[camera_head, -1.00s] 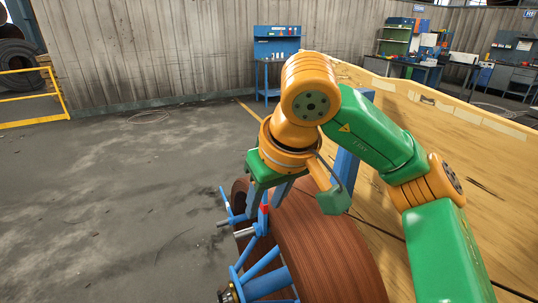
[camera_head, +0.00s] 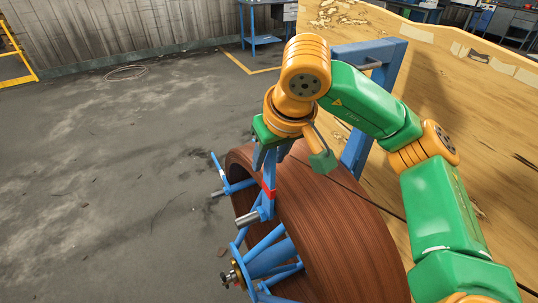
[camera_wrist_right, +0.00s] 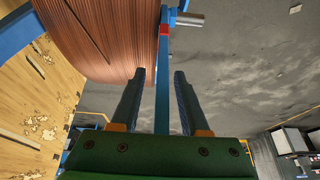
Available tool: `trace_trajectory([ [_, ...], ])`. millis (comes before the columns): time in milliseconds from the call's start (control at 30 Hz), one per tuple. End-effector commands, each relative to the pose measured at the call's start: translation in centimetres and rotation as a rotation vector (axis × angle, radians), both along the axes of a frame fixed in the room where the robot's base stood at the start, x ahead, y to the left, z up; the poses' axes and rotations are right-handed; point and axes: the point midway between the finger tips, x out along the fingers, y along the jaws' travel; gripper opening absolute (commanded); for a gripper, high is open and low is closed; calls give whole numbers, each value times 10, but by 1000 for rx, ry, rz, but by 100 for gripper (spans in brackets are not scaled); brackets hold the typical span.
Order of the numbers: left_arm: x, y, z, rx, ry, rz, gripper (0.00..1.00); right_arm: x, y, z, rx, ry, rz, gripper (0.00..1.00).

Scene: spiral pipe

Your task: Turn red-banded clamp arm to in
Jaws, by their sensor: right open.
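The red-banded clamp arm (camera_head: 268,189) is a slim blue bar with a red band, in front of the near face of a spool of brown ribbed pipe (camera_head: 325,225). In the right wrist view the clamp arm (camera_wrist_right: 163,85) runs lengthwise between my fingers, its red band beyond the fingertips. My right gripper (camera_head: 265,158) is open and points down over the clamp arm. In the right wrist view its fingers (camera_wrist_right: 160,75) stand on either side of the bar, with a visible gap on the right. The left finger looks close to it; contact is unclear. My left gripper is not in view.
A blue hub with spokes (camera_head: 268,258) and another blue clamp arm (camera_head: 222,172) are at the spool's near side. A blue frame (camera_head: 360,150) stands behind the spool. A wooden wall (camera_head: 480,130) is at right.

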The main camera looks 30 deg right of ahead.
Motion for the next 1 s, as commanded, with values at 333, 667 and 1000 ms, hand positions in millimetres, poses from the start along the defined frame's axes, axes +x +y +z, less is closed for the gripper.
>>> trace_trajectory([
  [333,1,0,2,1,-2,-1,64,2,0,-5,0,-2,1,32],
  [667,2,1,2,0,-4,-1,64,2,0,-5,0,-1,1,0],
  [1000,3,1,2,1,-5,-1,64,2,0,-5,0,-1,1,0],
])
